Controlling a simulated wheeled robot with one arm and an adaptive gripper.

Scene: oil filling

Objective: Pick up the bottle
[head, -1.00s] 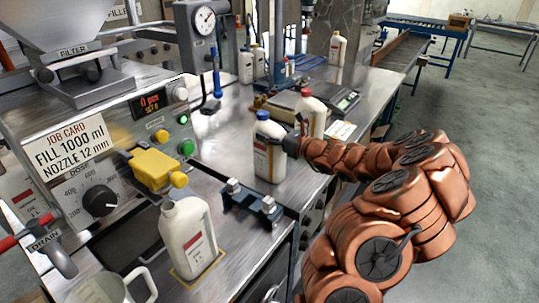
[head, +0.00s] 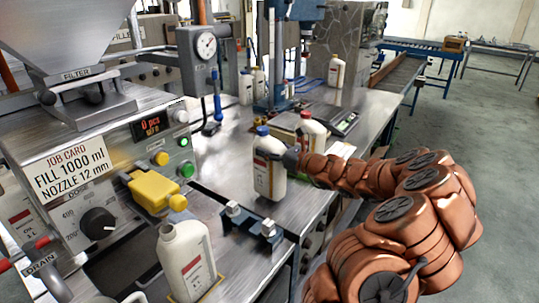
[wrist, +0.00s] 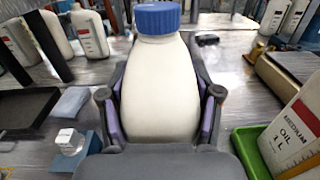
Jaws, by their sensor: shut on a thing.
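The white bottle with a blue cap (head: 268,172) stands upright at the middle of the bench in the head view, with a red and white label on its side. My gripper (head: 289,158) reaches it from the right and is shut on its body. In the wrist view the bottle (wrist: 158,80) fills the middle, cap at the top. The fingers of my gripper (wrist: 160,95) press on both sides of it. Its lower part is hidden behind the gripper. Whether its base touches the bench is hard to tell.
An uncapped white bottle (head: 187,262) stands in front of the filling machine, near a yellow nozzle block (head: 153,191). A blue clamp fixture (head: 250,228) lies on the bench nearby. A red-capped bottle (head: 313,133) and a scale (head: 342,122) stand behind.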

